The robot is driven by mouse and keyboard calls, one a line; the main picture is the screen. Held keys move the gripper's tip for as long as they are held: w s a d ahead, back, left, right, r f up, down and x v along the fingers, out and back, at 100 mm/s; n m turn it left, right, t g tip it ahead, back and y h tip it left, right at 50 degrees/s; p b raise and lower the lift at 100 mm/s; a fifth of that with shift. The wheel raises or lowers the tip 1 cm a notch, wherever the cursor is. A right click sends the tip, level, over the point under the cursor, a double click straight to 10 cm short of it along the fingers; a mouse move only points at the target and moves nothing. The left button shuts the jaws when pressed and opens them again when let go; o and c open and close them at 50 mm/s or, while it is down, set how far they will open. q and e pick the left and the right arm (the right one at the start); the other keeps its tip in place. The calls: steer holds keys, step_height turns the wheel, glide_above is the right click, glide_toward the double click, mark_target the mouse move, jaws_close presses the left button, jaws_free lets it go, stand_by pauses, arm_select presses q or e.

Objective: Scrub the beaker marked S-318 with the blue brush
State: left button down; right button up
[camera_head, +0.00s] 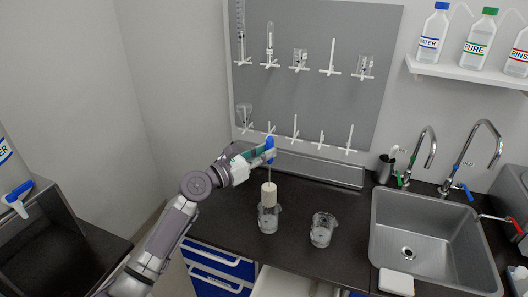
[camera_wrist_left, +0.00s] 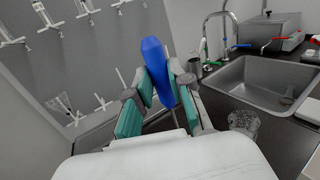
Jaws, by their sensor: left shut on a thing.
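My left gripper (camera_head: 262,153) is shut on the blue handle of the brush (camera_head: 270,146); the blue handle also shows between the fingers in the left wrist view (camera_wrist_left: 157,68). The brush hangs upright, its thin rod leading down to a cream cylindrical head (camera_head: 268,189). The head's lower end is at the mouth of a clear glass beaker (camera_head: 268,219) on the dark counter; I cannot tell how far inside it is. A second glass beaker (camera_head: 323,230) stands to the right, apart from it. Markings on both are too small to read. My right gripper is not in view.
A steel sink (camera_head: 435,235) with two taps is at the right. A grey peg board (camera_head: 315,75) with glassware stands behind the dark counter (camera_head: 225,214). A shelf (camera_head: 465,74) with labelled bottles is at upper right. A white block (camera_head: 396,283) lies by the sink's front left.

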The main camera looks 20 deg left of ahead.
arm_select(q)
steer(key=shift+f, duration=0.15)
stand_by(0.4)
step_height(320, 180, down, 9)
steer(key=b, duration=0.6)
stand_by(0.4)
